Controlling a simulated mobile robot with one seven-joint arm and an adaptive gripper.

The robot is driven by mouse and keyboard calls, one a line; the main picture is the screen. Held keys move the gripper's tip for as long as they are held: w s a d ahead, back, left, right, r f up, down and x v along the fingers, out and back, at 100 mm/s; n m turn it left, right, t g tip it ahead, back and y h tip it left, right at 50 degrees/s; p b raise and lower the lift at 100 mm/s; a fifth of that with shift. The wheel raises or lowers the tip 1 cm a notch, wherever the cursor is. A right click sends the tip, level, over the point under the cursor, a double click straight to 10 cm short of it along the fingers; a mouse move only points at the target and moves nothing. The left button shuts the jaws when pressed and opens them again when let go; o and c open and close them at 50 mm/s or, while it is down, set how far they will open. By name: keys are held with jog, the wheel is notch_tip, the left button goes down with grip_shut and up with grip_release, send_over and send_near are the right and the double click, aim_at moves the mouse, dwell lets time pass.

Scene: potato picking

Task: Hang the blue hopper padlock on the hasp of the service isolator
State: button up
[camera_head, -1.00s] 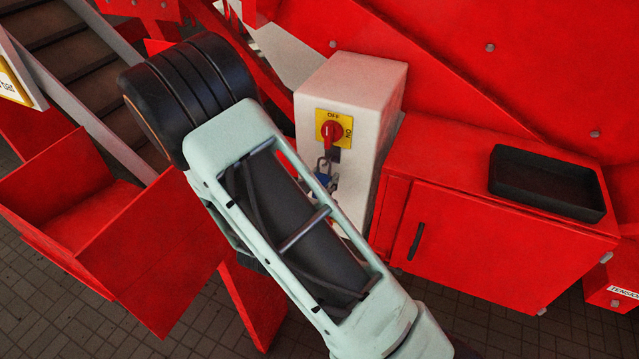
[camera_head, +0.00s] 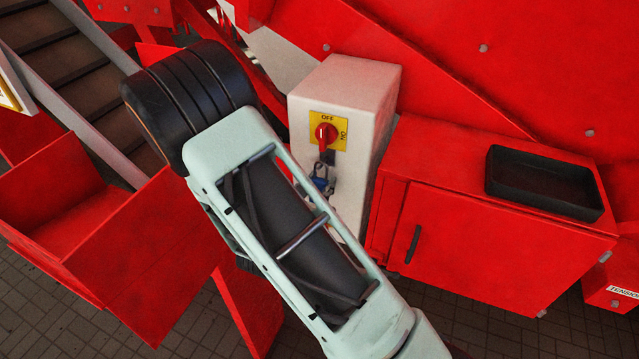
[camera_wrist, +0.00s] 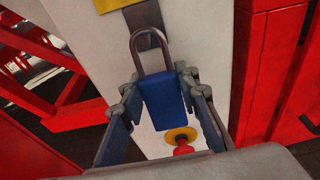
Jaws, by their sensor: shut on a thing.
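The blue padlock (camera_wrist: 163,98) is upright in my gripper (camera_wrist: 162,104), between the two fingers, with its metal shackle upward. It also shows small in the head view (camera_head: 321,184), partly hidden by my arm. The service isolator (camera_head: 364,84) is a white box with a yellow OFF/ON plate and a red handle (camera_head: 326,133). The grey hasp (camera_wrist: 144,17) hangs below the yellow plate. The shackle's top overlaps the hasp's lower part in the wrist view; I cannot tell whether it passes through it.
A red and yellow button (camera_wrist: 182,138) sits lower on the isolator's face, just beyond the padlock. A red cabinet (camera_head: 490,240) with a black tray (camera_head: 545,190) stands to the right. Red framework is on the left and behind.

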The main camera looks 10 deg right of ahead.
jog(key=o, duration=1.3)
